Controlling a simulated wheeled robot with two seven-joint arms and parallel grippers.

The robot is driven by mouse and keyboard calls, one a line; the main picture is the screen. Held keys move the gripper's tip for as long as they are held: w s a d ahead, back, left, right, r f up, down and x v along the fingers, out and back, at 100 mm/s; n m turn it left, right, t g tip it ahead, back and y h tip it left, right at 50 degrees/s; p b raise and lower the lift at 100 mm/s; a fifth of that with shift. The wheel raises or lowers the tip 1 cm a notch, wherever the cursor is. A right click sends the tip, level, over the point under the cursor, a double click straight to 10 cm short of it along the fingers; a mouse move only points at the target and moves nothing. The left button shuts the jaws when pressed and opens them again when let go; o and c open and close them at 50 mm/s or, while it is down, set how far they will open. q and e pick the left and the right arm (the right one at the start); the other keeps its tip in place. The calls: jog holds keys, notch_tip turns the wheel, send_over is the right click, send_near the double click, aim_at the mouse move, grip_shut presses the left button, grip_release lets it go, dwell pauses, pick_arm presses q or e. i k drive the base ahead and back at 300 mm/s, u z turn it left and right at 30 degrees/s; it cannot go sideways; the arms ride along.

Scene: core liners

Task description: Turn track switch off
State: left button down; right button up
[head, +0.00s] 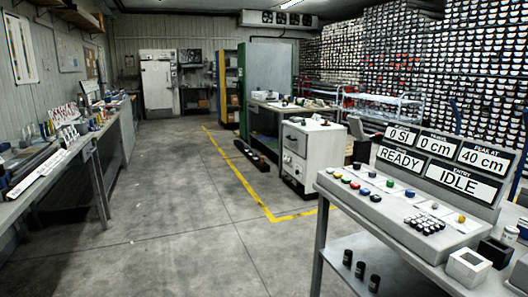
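No switch labelled as the track switch can be made out. A grey bench (62,183) along the left wall carries a long dark track-like device (30,165) with a white lettered strip (38,175) on its front; the lettering is too small to read. On the right, a sloped control console (395,212) holds a row of coloured knobs or buttons and a display board (440,162) reading READY, IDLE, 0 cm and 40 cm. Neither of my grippers is in view.
The concrete floor (165,225) between the benches is open, with yellow tape lines (235,165). A white cabinet (311,155) stands beyond the console. Racks of core liners (415,65) fill the right wall.

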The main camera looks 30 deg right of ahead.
aim_at(356, 165)
jog(key=z, duration=0.15)
jog(key=i, duration=1.95)
jog(key=z, duration=0.9)
